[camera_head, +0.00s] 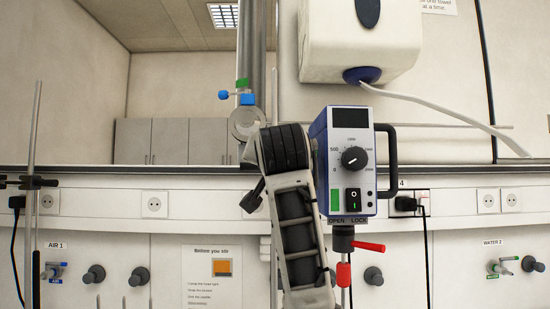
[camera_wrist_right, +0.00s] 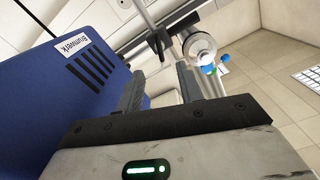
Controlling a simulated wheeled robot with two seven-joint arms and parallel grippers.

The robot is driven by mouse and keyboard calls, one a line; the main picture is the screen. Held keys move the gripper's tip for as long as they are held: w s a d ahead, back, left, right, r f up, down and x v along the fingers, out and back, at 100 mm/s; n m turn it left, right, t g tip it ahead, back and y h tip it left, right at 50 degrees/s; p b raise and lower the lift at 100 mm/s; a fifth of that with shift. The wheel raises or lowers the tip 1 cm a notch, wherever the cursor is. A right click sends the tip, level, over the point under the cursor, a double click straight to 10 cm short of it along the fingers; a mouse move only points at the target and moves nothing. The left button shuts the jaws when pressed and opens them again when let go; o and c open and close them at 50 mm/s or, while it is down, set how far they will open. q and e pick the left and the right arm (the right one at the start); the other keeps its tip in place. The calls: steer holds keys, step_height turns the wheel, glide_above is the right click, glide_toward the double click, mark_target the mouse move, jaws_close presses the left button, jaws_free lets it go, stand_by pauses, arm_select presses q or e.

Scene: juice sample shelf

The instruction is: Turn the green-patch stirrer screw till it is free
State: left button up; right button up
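The stirrer (camera_head: 350,160), a blue and white box with a green patch (camera_head: 335,201) on its front, stands right of centre in the head view. Its blue side (camera_wrist_right: 75,70) fills the left of the wrist view. My right gripper (camera_wrist_right: 160,88) is beside that side, its two fingers apart with nothing visibly held. A black clamp or knob on a metal rod (camera_wrist_right: 158,40) shows beyond the fingertips; I cannot tell for sure that it is the screw. In the head view my right arm hides its own fingers and the area behind the stirrer's left side. My left gripper is out of view.
A silver upright pole (camera_head: 250,50) with blue and green parts stands behind my arm. A red lever (camera_head: 368,246) sticks out under the stirrer. A white dispenser (camera_head: 360,40) hangs above. A thin stand rod (camera_head: 33,150) is at far left.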

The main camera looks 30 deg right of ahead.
steer(key=p+x, duration=0.2)
steer(key=x, duration=0.6)
steer(key=shift+w+d+p, duration=0.15)
steer(key=shift+w+p, duration=0.15)
steer(key=shift+w, duration=0.05)
jaws_close()
